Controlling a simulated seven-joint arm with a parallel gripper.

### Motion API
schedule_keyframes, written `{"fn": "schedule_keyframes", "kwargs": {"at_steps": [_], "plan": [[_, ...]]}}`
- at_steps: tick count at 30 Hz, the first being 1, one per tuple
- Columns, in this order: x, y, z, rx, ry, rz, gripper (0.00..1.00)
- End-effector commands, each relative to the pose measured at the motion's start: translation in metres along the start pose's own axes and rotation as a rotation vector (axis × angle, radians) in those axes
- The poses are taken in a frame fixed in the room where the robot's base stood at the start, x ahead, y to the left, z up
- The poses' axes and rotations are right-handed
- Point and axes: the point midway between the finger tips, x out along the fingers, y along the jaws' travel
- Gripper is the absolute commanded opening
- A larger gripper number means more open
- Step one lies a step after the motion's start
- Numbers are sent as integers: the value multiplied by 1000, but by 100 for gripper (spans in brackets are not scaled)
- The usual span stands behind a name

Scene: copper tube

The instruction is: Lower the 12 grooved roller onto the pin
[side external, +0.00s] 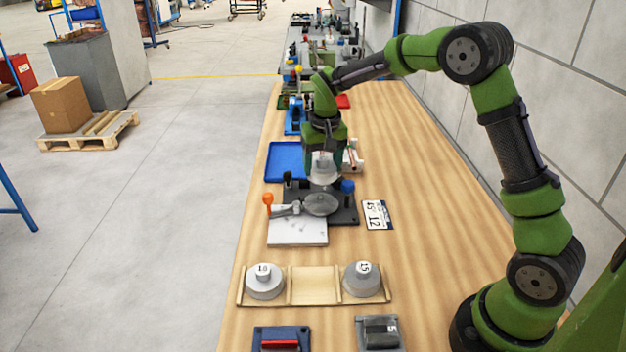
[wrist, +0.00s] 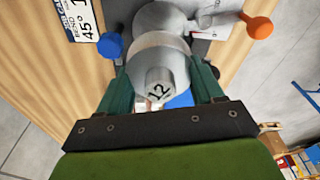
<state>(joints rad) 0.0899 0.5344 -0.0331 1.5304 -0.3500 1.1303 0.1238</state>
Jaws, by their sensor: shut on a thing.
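The grey roller marked 12 (wrist: 160,60) is in my gripper (wrist: 163,78), with a teal finger on each side of it in the wrist view. In the side view the roller (side external: 322,173) hangs under my gripper (side external: 323,158), over the back part of the dark bender base (side external: 347,214). It looks about level. A grey round part (side external: 320,204) of the bender lies just in front of it; in the wrist view that part (wrist: 158,14) shows beyond the roller. The pin is hidden, so I cannot tell whether the roller touches it.
An orange-knobbed lever (side external: 268,199) and a blue knob (side external: 347,186) flank the bender. A 45° 12 card (side external: 376,215) lies to its right. A wooden rack (side external: 315,300) in front holds rollers 10 (side external: 264,281) and 15 (side external: 362,279). A blue tray (side external: 284,160) lies behind left.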

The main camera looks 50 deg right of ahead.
Motion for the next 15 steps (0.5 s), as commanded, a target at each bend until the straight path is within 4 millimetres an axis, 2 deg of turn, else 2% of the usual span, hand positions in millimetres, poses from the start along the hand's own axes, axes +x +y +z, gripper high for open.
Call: {"fn": "schedule_keyframes", "kwargs": {"at_steps": [3, 15], "plan": [[-7, -3, -4, 0, 4, -5, 25], [-4, -3, -1, -2, -3, -3, 25]]}}
